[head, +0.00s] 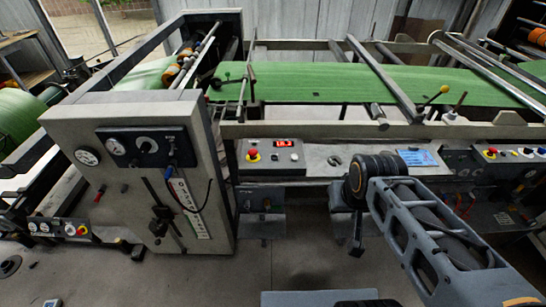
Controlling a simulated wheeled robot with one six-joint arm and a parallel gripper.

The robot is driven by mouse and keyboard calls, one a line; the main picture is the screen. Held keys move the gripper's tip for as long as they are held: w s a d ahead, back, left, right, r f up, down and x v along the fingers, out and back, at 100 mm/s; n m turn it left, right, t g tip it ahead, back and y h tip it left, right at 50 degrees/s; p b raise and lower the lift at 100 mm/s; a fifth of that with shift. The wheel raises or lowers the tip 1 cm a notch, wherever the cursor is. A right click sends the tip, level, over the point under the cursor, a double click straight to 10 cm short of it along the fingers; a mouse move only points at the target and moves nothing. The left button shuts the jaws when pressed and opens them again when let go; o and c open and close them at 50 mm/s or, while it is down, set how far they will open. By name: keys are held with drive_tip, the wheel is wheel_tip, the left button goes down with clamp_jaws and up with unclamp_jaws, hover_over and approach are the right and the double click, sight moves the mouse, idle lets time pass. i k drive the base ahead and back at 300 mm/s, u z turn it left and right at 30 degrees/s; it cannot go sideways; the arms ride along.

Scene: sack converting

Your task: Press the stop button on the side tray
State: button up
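Three red mushroom-shaped buttons show on the machine. One red button (253,153) is on a yellow base on the middle control tray, beside a small lit red display (283,143). Another red button (491,152) is on the panel at the right. A third red button (81,230) is on a low narrow panel at the far left. I cannot tell which one the task calls the side tray's. My arm comes in from the lower right. My gripper (357,241) seems to hang at its end, right of and below the middle tray, apart from all three buttons; its fingers are unclear.
A grey cabinet (130,195) with gauges and a hanging cable stands left of the middle tray. Green sheet material (310,84) runs across the machine behind, under metal bars. A blue label (418,158) lies on the ledge behind my arm. Grey floor (215,280) is open in front.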

sight(253, 152)
drive_tip(key=k, duration=0.6)
drive_tip(key=u, duration=1)
drive_tip(key=i, duration=1.65)
drive_tip(key=z, duration=0.6)
